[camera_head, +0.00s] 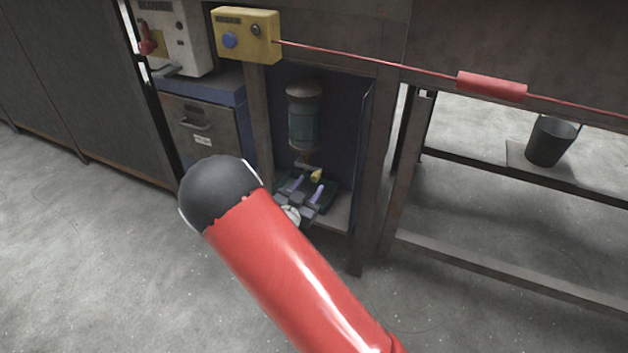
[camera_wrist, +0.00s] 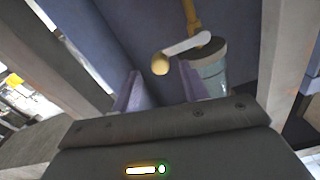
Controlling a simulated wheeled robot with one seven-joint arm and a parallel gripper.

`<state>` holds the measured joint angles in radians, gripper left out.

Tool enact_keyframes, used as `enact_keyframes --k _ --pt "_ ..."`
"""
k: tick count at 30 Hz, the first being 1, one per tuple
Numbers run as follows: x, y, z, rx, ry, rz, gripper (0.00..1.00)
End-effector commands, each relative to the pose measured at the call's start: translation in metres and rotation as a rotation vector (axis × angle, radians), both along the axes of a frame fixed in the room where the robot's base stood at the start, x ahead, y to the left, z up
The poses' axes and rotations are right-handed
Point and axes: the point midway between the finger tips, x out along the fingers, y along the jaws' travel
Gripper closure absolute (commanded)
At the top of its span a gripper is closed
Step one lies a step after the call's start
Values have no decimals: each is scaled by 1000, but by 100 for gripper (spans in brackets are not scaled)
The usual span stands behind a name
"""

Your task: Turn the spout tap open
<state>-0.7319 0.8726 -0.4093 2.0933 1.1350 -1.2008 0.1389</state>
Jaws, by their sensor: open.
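The spout tap sits under a teal and brown cylindrical vessel (camera_head: 304,118) inside the open cabinet niche. In the wrist view the tap shows as a pale lever (camera_wrist: 188,45) with a yellow knob (camera_wrist: 160,64) at its end, joined to a brass pipe (camera_wrist: 191,14). The vessel (camera_wrist: 213,72) is partly hidden there behind a finger. My gripper (camera_head: 308,184) is inside the niche, just below the tap. Its purple fingers (camera_wrist: 158,78) are open, and the knob appears between their tips. I cannot tell whether they touch it.
The niche has a side post (camera_head: 375,150) close on the right. A drawer unit (camera_head: 205,130) stands left. A yellow button box (camera_head: 247,36) hangs above, with a red cord running right through a red sleeve (camera_head: 491,86). A dark bucket (camera_head: 551,141) stands far right. The front floor is clear.

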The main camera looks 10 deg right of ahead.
Motion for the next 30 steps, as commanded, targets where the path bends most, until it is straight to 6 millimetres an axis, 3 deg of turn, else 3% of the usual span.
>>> enact_keyframes --k 7,18,28,30 --pt "27 -20 0 1 1 -1 56" --pt "32 -23 0 0 2 2 56" --pt "32 -23 0 2 2 2 99" --pt "32 -23 0 2 2 2 100"
